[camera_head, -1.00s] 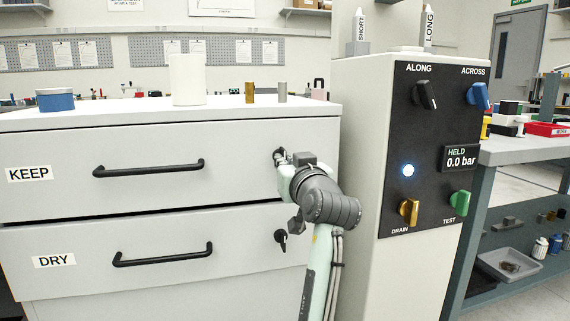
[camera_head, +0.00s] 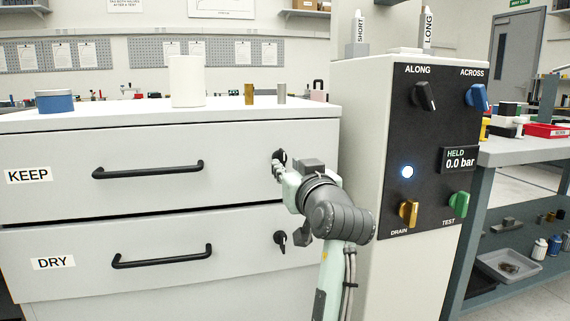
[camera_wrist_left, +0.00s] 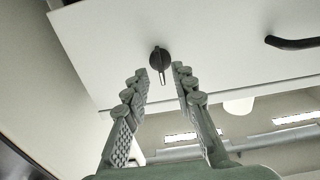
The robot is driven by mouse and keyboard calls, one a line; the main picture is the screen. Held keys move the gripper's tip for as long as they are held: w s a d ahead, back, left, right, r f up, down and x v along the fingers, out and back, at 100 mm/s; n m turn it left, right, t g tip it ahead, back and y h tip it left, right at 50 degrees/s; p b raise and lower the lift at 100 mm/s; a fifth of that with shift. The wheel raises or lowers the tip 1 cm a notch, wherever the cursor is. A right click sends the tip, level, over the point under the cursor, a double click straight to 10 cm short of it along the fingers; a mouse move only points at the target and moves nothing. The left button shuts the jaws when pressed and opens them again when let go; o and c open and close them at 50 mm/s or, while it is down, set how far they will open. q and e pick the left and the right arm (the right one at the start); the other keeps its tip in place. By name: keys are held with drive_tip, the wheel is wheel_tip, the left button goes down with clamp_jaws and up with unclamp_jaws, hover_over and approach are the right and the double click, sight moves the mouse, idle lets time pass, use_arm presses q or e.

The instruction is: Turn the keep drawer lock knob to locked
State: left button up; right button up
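The keep drawer lock knob (camera_head: 279,155) is a small dark knob at the right end of the drawer front labelled KEEP (camera_head: 240,180). In the left wrist view the knob (camera_wrist_left: 160,59) shows just beyond the fingertips, near the line between them. Its pale-striped bar points toward the picture's bottom, the side where the ceiling shows. My left gripper (camera_head: 278,169) is in front of the knob, partly covering it in the head view. In the wrist view the gripper (camera_wrist_left: 160,73) is open, fingers apart and empty. My right gripper is not in view.
The DRY drawer (camera_head: 160,278) below has its own knob (camera_head: 280,239). Black bar handles (camera_head: 148,170) lie left of the knobs. A panel (camera_head: 430,150) with several coloured knobs stands close right of my left arm. A white cylinder (camera_head: 187,80) stands on the cabinet top.

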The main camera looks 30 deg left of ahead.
use_arm(q)
drive_tip(key=v, duration=0.4)
idle(0.5)
